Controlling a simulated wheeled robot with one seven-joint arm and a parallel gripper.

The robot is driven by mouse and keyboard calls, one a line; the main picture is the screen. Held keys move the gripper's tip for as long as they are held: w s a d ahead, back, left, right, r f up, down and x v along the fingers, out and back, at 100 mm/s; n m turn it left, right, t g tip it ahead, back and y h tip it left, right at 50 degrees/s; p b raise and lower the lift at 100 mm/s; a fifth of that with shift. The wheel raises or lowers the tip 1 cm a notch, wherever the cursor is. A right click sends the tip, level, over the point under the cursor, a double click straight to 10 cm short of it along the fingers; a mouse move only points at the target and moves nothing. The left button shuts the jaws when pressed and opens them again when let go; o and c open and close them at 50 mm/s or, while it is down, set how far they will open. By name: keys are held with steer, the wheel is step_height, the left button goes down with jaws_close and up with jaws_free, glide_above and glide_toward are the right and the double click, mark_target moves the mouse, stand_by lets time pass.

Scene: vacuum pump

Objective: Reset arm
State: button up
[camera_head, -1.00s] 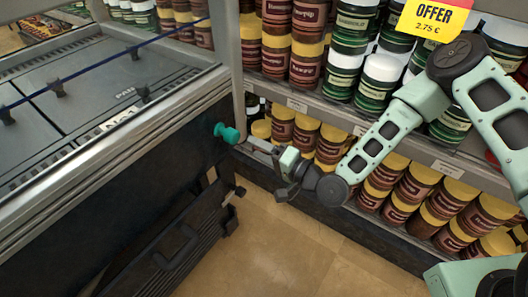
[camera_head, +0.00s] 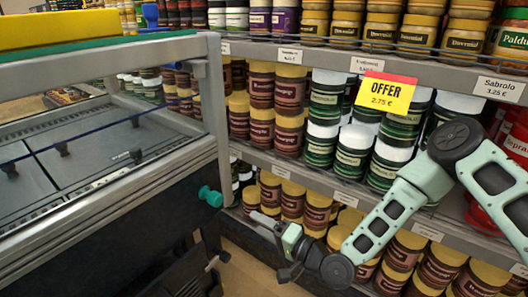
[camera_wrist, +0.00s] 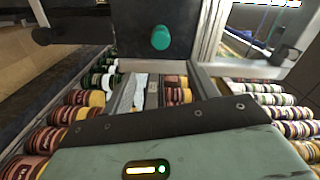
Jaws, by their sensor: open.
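My gripper (camera_head: 256,217) is open and empty. It points left and up towards a round teal knob (camera_head: 210,196) on the dark side of the counter, with a gap between them. The fingers look thin and small in the head view. In the wrist view the teal knob (camera_wrist: 161,38) sits on a dark panel at the top middle, beyond the fingers. My arm is bent, reaching in from the right in front of the shelves.
A glass-topped counter (camera_head: 110,155) with a metal frame stands at the left. Shelves (camera_head: 330,190) stacked with jars fill the back and right, close behind my arm. A yellow and red offer sign (camera_head: 386,93) hangs on a shelf edge. Little floor shows.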

steer(key=s+d+r+n+g+h, duration=0.6)
steer(key=s+r, duration=0.3)
steer(key=s, duration=0.4)
steer(key=s+d+r+n+g+h, duration=0.4)
steer(key=s+d+r+n+h, duration=0.3)
steer(key=s, duration=0.6)
step_height(320, 180, up, 29)
steer(key=d+m+h+p, duration=0.1)
steer(key=p, duration=2.6)
steer(key=shift+s+d+g+p, duration=0.25)
steer(key=shift+g+p, duration=0.05)
steer(key=shift+p, duration=0.1)
steer(key=shift+r, duration=0.1)
